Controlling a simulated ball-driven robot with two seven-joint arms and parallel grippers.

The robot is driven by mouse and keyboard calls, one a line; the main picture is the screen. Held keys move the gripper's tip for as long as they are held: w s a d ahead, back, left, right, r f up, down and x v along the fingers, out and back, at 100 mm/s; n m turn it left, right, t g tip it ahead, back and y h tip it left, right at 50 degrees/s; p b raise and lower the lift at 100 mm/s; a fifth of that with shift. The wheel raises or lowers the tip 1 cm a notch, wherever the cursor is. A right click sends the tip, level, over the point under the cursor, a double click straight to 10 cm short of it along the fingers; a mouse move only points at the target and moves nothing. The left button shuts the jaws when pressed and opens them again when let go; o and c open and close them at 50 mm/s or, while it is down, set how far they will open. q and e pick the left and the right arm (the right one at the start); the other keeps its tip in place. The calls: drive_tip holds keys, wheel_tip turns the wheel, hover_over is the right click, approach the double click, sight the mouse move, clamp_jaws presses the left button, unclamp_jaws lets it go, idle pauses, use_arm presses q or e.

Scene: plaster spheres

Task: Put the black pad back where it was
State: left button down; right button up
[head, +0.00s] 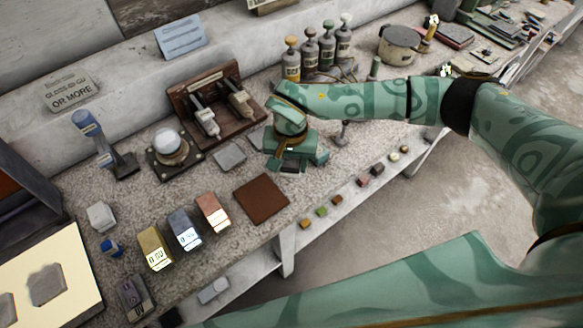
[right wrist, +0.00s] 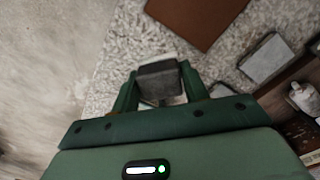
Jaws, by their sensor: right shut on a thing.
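My right gripper (head: 291,163) is above the speckled bench, right of the grey pads. In the right wrist view its two green fingers (right wrist: 158,85) are closed on the sides of a dark grey to black pad (right wrist: 158,72). In the head view the gripper hides most of that pad. A brown square pad (head: 261,199) lies flat to the left and nearer the front edge; it also shows in the right wrist view (right wrist: 200,14). A grey pad (head: 229,155) lies flat left of the gripper, also seen in the wrist view (right wrist: 265,59). My left gripper is not in view.
A wooden rack (head: 217,103) with metal clamps stands behind. Bottles (head: 309,54) stand at the back. Gold, blue-grey and copper blocks (head: 184,230) stand front left. Several small cubes (head: 337,200) line the front edge. A round lidded pot (head: 399,45) is back right.

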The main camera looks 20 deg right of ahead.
sight(292, 168)
drive_tip(key=shift+w+d+f, duration=0.2)
drive_tip(key=shift+w+f, duration=0.25)
drive_tip(key=shift+f, duration=0.15)
drive_tip(key=shift+w+d+f+b, duration=0.15)
drive_tip(key=shift+f+b, duration=0.2)
drive_tip(key=shift+f, duration=1.25)
drive_tip(key=shift+f, duration=0.15)
drive_tip(key=o, duration=0.9)
wheel_tip(292, 168, up, 12)
drive_tip(key=shift+r+p, duration=0.15)
drive_tip(key=shift+p, duration=0.75)
